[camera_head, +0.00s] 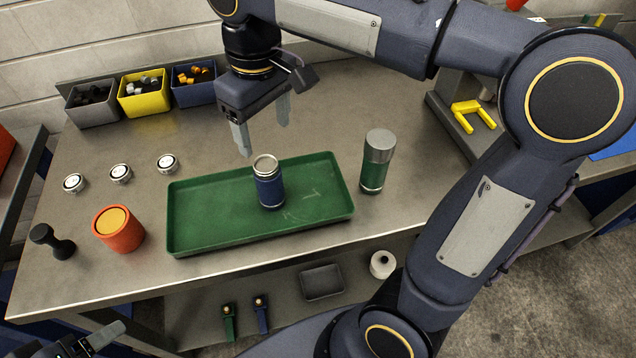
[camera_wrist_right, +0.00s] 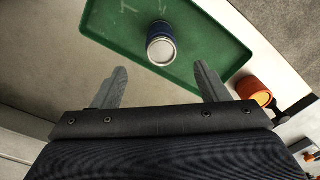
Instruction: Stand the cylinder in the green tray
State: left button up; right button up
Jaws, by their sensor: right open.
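A blue cylinder (camera_head: 270,190) with a silver top stands upright in the green tray (camera_head: 205,235), right of its middle. In the right wrist view the same blue cylinder (camera_wrist_right: 161,45) shows from above, in the tray (camera_wrist_right: 207,70), beyond my fingertips. My right gripper (camera_head: 264,132) is open and empty, above and behind the cylinder and apart from it. Its two fingers also show in the right wrist view (camera_wrist_right: 160,80). My left gripper (camera_head: 100,340) is only partly in view at the bottom left corner, its jaws unclear.
A green cylinder (camera_head: 376,165) with a grey cap stands just right of the tray. An orange cup (camera_head: 120,236), a black knobbed piece (camera_head: 50,242) and silver discs (camera_head: 120,173) sit at the left. Small bins (camera_head: 144,106) line the back. The table's back middle is clear.

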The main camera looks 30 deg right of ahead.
jog(key=s+d+f+m+t+y, duration=0.1)
jog(key=s+d+f+m+t, duration=0.1)
jog(key=s+f, duration=0.4)
jog(key=s+d+f+m+t+y, duration=0.2)
jog(key=s+d+f+m+t, duration=0.1)
jog(key=s, duration=0.5)
notch_tip(320, 180, down, 3)
jog(key=shift+s+d+r+m, duration=0.1)
jog(key=shift+s+d+m, duration=0.3)
jog(key=shift+m, duration=0.2)
